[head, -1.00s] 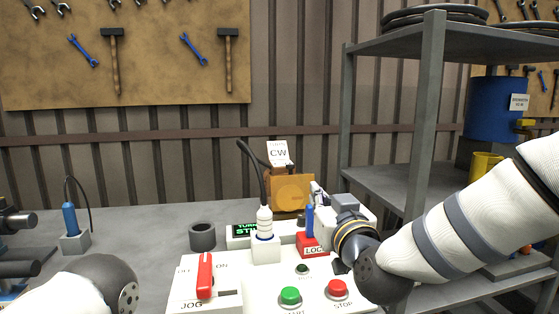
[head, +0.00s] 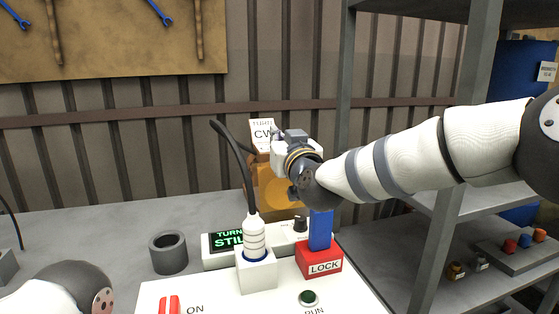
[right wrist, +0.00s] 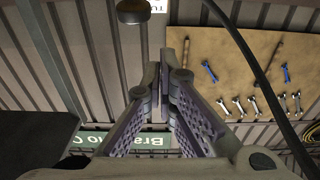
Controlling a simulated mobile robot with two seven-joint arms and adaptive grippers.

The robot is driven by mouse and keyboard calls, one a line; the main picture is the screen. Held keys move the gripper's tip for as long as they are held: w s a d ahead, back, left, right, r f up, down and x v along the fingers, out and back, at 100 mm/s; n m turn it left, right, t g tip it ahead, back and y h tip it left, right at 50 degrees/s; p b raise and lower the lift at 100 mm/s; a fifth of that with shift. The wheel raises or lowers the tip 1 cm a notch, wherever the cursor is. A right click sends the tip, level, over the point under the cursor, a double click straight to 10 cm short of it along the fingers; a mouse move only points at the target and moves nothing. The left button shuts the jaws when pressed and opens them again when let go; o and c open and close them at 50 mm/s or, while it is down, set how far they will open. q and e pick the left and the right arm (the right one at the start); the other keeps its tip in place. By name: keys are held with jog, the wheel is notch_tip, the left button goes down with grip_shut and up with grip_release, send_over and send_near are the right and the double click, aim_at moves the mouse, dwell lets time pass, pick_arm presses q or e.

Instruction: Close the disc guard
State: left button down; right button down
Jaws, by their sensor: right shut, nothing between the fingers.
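The disc guard (head: 274,188) is an amber, see-through panel behind the control console in the head view. My right arm and wrist partly cover it, so I cannot tell how far open it stands. My right gripper (head: 287,152) is in front of and above the guard, below the white CW sign (head: 262,133). Its fingers are mostly hidden by my wrist in the head view. In the right wrist view the fingers (right wrist: 165,72) are together with nothing between them. My left arm shows at the lower left, but its gripper is out of view.
A white probe with a black cable (head: 254,237) stands left of my right wrist. The red LOCK block (head: 319,262) with a blue upright is below the wrist. A grey ring (head: 168,254) sits on the bench. A metal shelf (head: 459,170) stands to the right.

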jog(key=f, duration=0.2)
jog(key=s+f, duration=0.1)
jog(key=shift+d+f, duration=0.15)
jog(key=shift+f, duration=0.25)
jog(key=shift+f, duration=0.1)
jog(key=shift+s+f+p, duration=0.15)
jog(key=shift+f+p, duration=0.15)
jog(key=shift+f, duration=0.05)
